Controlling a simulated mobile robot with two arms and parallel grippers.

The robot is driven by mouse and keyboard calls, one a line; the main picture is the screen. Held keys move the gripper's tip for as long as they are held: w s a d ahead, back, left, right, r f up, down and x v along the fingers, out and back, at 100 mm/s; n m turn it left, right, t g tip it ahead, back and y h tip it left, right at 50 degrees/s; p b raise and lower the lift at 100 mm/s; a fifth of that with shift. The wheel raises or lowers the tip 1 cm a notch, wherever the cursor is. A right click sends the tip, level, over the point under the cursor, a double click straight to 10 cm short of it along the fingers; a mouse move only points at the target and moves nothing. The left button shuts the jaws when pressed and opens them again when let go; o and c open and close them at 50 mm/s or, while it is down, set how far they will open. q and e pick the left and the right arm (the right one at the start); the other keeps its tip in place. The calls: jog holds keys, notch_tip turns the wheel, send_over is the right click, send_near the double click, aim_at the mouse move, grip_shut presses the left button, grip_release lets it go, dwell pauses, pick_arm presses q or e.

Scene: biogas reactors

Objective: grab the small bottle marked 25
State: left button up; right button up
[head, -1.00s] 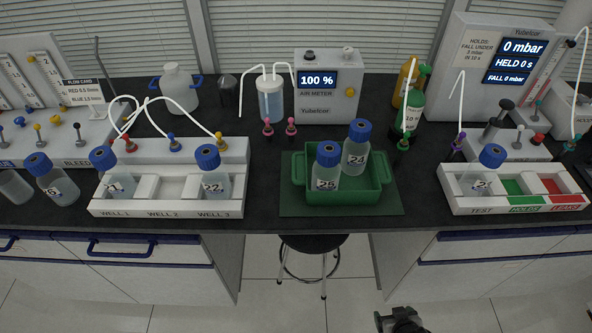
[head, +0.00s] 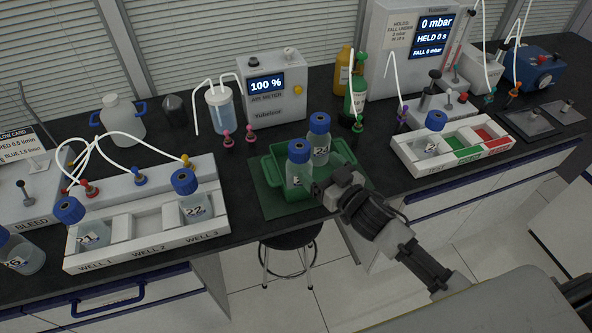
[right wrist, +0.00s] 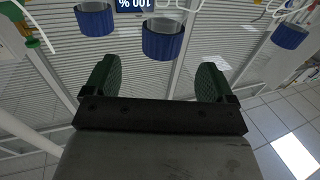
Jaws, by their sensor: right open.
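The small bottle marked 25 (head: 298,170), clear with a blue cap, stands upright in the green tray (head: 272,176). Its label is hard to read now but read 25 earlier. The bottle marked 24 (head: 320,145) stands just behind it to the right. My right gripper (head: 318,188) is at the tray's front right, close beside bottle 25; contact cannot be told. In the right wrist view, which is upside down, the gripper (right wrist: 153,80) is open with nothing between its green fingers. Bottle 25's blue cap (right wrist: 163,40) shows beyond the gap. My left gripper is not in view.
Left is a white rack (head: 150,232) with bottles 21 and 22 (head: 194,206). Right is a test rack (head: 455,150) holding one bottle. The air meter (head: 272,88) stands behind the tray. A stool (head: 290,243) is below the bench's front edge.

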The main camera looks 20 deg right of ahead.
aim_at(307, 155)
jog(key=x, duration=0.3)
jog(key=shift+d, duration=0.1)
jog(key=x, duration=0.1)
jog(key=p+x, duration=0.2)
jog(key=x, duration=0.1)
jog(key=shift+a+r, duration=0.3)
jog(key=shift+a, duration=0.05)
jog(key=shift+w+a+f, duration=0.1)
jog(key=shift+w+f, duration=0.05)
jog(key=shift+w, duration=0.3)
jog(key=shift+s, duration=0.1)
jog(key=shift+c, duration=1.3)
jog(key=c, duration=1.2)
